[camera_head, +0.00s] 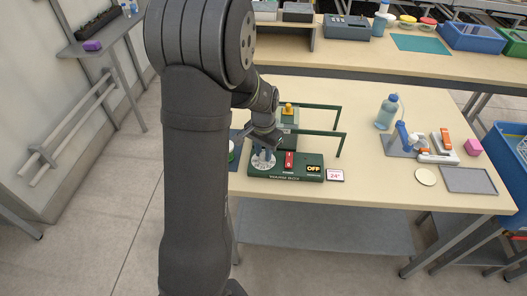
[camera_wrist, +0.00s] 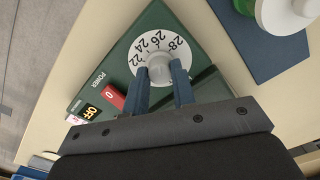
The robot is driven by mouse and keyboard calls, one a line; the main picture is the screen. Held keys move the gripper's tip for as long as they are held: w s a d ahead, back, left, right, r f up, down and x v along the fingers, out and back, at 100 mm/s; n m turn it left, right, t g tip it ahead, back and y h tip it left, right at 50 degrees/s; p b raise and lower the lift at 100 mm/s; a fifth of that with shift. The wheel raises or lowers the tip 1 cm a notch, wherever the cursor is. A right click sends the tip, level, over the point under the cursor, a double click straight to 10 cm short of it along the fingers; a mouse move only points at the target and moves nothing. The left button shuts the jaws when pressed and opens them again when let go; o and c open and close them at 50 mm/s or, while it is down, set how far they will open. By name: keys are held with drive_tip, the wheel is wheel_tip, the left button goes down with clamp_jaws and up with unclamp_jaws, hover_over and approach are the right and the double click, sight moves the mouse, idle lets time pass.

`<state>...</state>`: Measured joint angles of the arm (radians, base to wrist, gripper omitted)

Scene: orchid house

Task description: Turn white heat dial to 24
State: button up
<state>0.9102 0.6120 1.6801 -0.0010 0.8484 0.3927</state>
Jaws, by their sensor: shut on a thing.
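The white heat dial (camera_wrist: 160,50) sits on a dark green control box (camera_wrist: 93,70), with 22, 24, 26 and 28 readable around its edge. In the head view the dial (camera_head: 263,162) is at the left end of the box (camera_head: 262,175). My gripper (camera_wrist: 165,80) is shut on the dial's pale knob (camera_wrist: 160,69), one finger on each side. The pointer's exact setting is hard to read. A red power switch (camera_head: 290,160) and a display reading OFF (camera_head: 313,169) are on the same box. A card reading 24° (camera_head: 335,175) lies to its right.
A green frame (camera_head: 338,146) and a yellow-topped device (camera_head: 288,110) stand behind the box. The table front between card and disc (camera_head: 425,177) is clear.

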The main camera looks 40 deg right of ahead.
sight(264, 155)
drive_tip(key=shift+n, duration=0.3)
drive_tip(key=n, duration=0.3)
drive_tip(key=shift+n, duration=2.1)
drive_tip(key=o, duration=1)
wheel_tip(264, 155, up, 18)
drive_tip(key=shift+f, duration=0.25)
